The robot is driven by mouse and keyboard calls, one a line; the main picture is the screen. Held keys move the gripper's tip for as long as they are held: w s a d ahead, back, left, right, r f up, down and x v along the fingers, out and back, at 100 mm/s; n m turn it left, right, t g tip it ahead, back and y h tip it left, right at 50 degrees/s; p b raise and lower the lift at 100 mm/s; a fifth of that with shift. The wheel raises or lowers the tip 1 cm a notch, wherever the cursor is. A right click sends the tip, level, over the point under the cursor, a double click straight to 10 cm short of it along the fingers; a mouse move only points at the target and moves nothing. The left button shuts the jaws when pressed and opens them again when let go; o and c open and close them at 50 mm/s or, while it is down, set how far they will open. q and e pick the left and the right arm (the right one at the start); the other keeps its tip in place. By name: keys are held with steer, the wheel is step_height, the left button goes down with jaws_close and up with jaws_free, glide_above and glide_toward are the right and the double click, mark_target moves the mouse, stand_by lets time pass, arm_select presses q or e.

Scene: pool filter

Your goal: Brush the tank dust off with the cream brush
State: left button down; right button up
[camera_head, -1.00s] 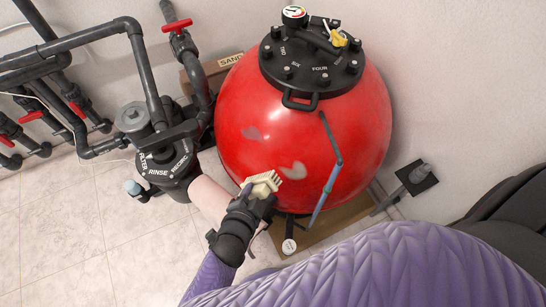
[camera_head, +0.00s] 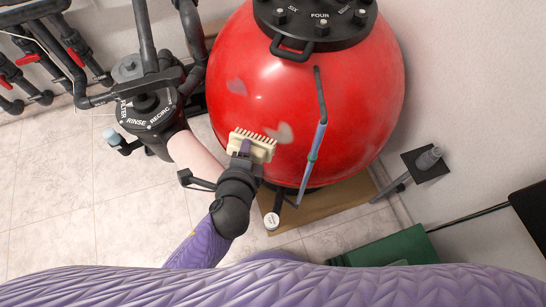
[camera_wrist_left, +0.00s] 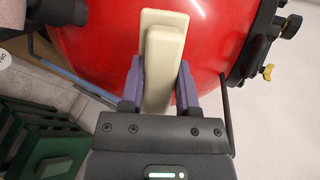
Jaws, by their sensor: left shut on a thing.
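The round red tank (camera_head: 330,100) stands beyond my left gripper. Two pale dust patches show on its front, one higher up (camera_head: 236,87) and a larger one lower right (camera_head: 284,133). My left gripper (camera_head: 246,149) is shut on the cream brush (camera_head: 262,152), with its bristles up in the head view. The brush is just left of the lower patch; I cannot tell whether the bristles touch the tank. In the left wrist view the purple fingers (camera_wrist_left: 160,88) hold the brush handle (camera_wrist_left: 164,55) on both sides, with the red tank behind it. My right gripper is not in view.
A dark and blue pole (camera_head: 316,140) stands right of the patches, in front of the tank. A black valve (camera_head: 152,118) with pipes is at left. A green box (camera_head: 385,248) is at lower right. Tiled floor (camera_head: 60,210) is clear at lower left.

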mark_target(264, 142)
arm_select(q)
steer(key=b+x, duration=0.3)
steer(key=d+b+x, duration=0.1)
steer(key=x, duration=0.1)
steer(key=shift+f, duration=0.45)
steer(key=shift+s+d+r, duration=0.15)
steer(key=shift+d+r, duration=0.05)
steer(key=shift+d, duration=0.25)
steer(key=shift+s+d+r, duration=0.2)
steer(key=shift+d, duration=0.2)
steer(key=shift+s+d, duration=0.1)
steer(key=shift+d, duration=0.15)
steer(key=shift+w+d+f, duration=0.1)
steer(key=shift+w+f, duration=0.1)
steer(key=shift+w, duration=0.1)
steer(key=shift+w+d+f, duration=0.1)
steer(key=shift+w+f, duration=0.1)
steer(key=shift+w, duration=0.1)
